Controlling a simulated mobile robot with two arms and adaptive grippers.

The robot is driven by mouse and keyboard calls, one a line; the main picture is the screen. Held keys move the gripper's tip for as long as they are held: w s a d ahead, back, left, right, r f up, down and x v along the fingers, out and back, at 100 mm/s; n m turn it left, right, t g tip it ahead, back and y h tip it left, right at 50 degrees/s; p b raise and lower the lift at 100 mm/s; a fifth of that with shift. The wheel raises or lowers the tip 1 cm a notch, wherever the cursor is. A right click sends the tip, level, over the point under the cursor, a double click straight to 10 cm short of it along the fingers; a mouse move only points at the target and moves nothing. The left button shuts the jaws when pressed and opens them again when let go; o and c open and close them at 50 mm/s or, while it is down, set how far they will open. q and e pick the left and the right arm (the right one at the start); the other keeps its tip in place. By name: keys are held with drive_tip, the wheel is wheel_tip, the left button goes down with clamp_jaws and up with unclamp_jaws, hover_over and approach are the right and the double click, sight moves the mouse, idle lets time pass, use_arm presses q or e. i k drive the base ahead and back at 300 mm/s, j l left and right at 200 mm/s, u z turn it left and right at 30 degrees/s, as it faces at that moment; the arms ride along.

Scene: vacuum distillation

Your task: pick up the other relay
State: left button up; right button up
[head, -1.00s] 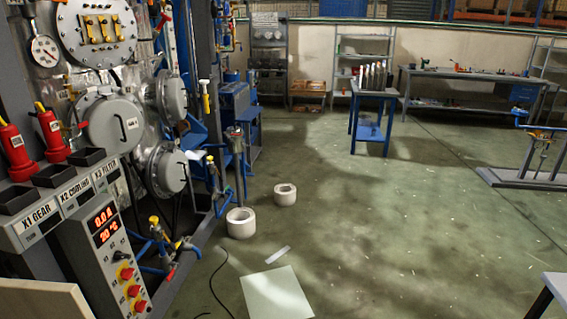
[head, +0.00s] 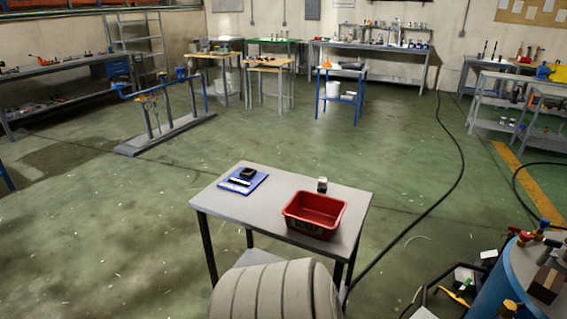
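A grey table (head: 232,206) stands in front of me. A small dark-and-light block (head: 322,184) stands on it just behind a red bin (head: 315,211). A blue board (head: 237,187) lies on the table's left part, with a small black item (head: 247,173) and a thin black-and-white item on it. I cannot tell for sure which of these is a relay. The red bin looks empty inside. Neither of my grippers is in view.
A grey ribbed rounded shape (head: 273,292) fills the bottom middle, in front of the table. A blue drum (head: 508,276) with a dark box (head: 545,285) stands at the lower right. A black cable (head: 452,184) runs along the floor. The floor left of the table is clear.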

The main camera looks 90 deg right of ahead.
sight(322, 182)
drive_tip(key=z, duration=3.05)
drive_tip(key=j, duration=0.15)
